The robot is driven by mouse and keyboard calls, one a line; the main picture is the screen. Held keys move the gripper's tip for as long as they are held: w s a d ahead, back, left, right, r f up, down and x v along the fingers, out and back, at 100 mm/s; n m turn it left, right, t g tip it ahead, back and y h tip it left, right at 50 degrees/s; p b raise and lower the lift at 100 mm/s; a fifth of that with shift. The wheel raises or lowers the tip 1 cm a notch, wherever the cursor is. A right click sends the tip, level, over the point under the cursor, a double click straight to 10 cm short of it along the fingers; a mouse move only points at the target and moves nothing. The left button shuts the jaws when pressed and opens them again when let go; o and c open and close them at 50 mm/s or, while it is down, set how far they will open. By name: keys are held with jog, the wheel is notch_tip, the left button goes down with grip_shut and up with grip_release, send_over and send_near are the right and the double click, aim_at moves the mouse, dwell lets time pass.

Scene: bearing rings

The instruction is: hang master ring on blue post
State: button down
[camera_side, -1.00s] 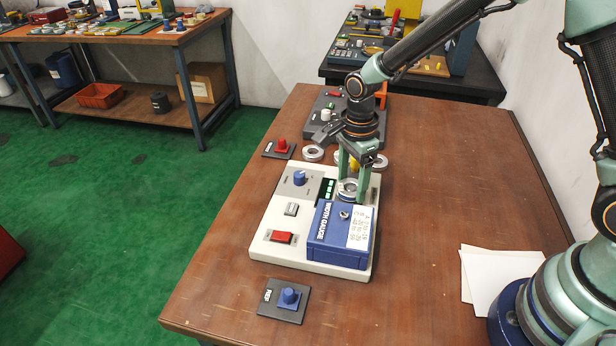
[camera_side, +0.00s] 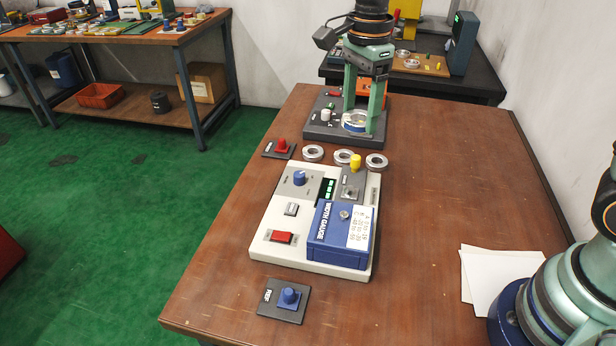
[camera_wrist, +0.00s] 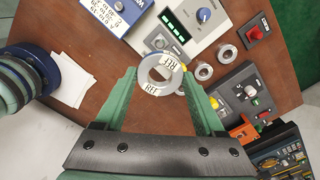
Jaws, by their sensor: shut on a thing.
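The master ring (camera_side: 355,121), a silver ring with a blue band, is between the fingertips of my gripper (camera_side: 361,112). In the side view it is held up, overlapping the dark block at the back of the table. In the wrist view the ring (camera_wrist: 145,75) shows white labels, one reading REF, and my gripper (camera_wrist: 160,78) is shut on its sides. The blue post (camera_side: 289,297) stands bare on a small dark plate at the table's front left, far from my gripper. The wrist view does not show the blue post.
The width gauge (camera_side: 265,235), with its blue box (camera_side: 340,240), lies between my gripper and the blue post. Three loose rings (camera_side: 313,153) lie behind it, by a red post (camera_side: 281,146). White papers (camera_side: 500,275) lie at right.

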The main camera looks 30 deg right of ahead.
notch_tip(320, 180, up, 2)
jog(key=n, duration=0.6)
send_over(289, 291)
notch_tip(289, 291, down, 14)
jog(key=shift+w+d+f, duration=0.1)
jog(key=shift+f, duration=2.15)
jog(key=shift+f, duration=0.3)
jog(key=shift+f, duration=0.35)
jog(key=shift+f, duration=1.05)
